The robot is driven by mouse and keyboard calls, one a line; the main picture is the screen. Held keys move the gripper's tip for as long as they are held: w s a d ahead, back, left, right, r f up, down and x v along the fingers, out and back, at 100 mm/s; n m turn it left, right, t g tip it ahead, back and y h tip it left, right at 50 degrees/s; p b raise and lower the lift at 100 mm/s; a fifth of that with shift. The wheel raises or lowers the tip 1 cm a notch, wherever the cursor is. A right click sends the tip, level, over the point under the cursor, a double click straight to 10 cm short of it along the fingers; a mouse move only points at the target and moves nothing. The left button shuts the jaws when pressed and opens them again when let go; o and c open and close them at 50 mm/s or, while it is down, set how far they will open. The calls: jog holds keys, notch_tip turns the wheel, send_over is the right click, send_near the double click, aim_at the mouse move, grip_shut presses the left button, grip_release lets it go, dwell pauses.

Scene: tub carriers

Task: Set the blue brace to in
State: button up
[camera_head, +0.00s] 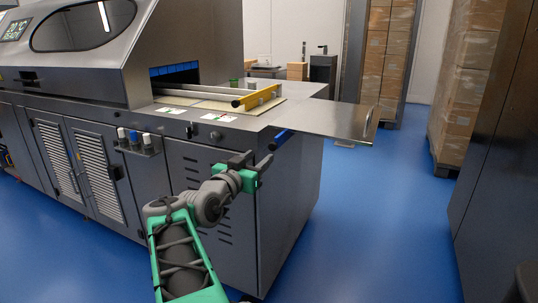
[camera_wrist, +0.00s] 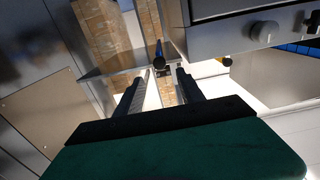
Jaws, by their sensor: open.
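The blue brace (camera_head: 281,134) is a short dark blue bar under the steel side leaf (camera_head: 335,120), at the machine's near end. In the wrist view the brace (camera_wrist: 158,48) shows between and beyond the fingertips, with a round black knob (camera_wrist: 159,63) at its near end. Its far end is hidden. My gripper (camera_head: 254,160) is in front of the machine's corner, left of and below the brace in the head view. Its fingers (camera_wrist: 160,82) are open and empty, pointing toward the knob with a gap left before it.
The dark machine cabinet (camera_head: 215,195) stands close beside my arm. A yellow-ended bar (camera_head: 256,97) lies on its top. Stacked cartons (camera_head: 463,90) stand at the right. Blue floor (camera_head: 385,220) is clear right of the machine.

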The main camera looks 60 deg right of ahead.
aim_at(271, 147)
jog(key=d, duration=0.7)
jog(key=shift+d+b, duration=0.35)
jog(key=shift+c, duration=0.2)
grip_shut()
dwell(0.8)
